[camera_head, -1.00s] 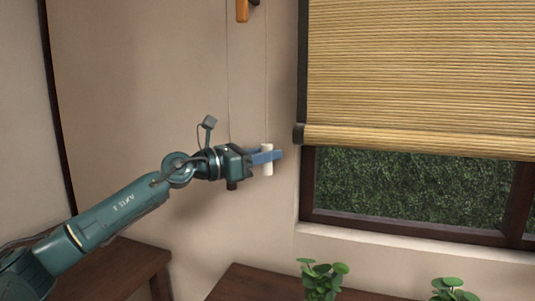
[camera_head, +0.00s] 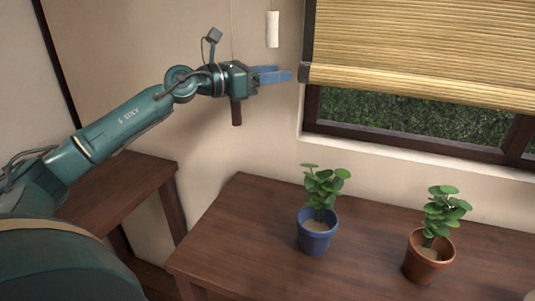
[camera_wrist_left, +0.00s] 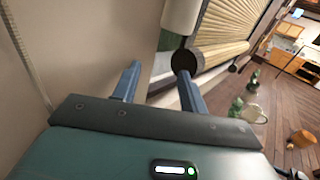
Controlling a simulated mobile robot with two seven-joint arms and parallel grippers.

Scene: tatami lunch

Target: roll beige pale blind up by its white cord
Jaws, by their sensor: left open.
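The beige blind (camera_head: 430,45) hangs over the window at the upper right, with a rolled lower edge. Glass shows below it. The white cord's pull (camera_head: 272,29), a pale cylinder, hangs left of the blind. My left gripper (camera_head: 290,75) is open and empty, below the white pull and apart from it, beside the blind's lower left end. In the left wrist view, the open fingers (camera_wrist_left: 158,78) point toward the wall and window. The white pull (camera_wrist_left: 180,14) is beyond them at the top edge, and the blind's roll (camera_wrist_left: 208,55) is to its right. My right gripper is not seen.
A brown pull (camera_head: 237,113) hangs just below my left gripper's body. Below the window is a wooden table (camera_head: 250,235) with a blue-potted plant (camera_head: 316,232) and a terracotta-potted plant (camera_head: 427,258). A lower wooden piece (camera_head: 120,200) stands left, under my arm.

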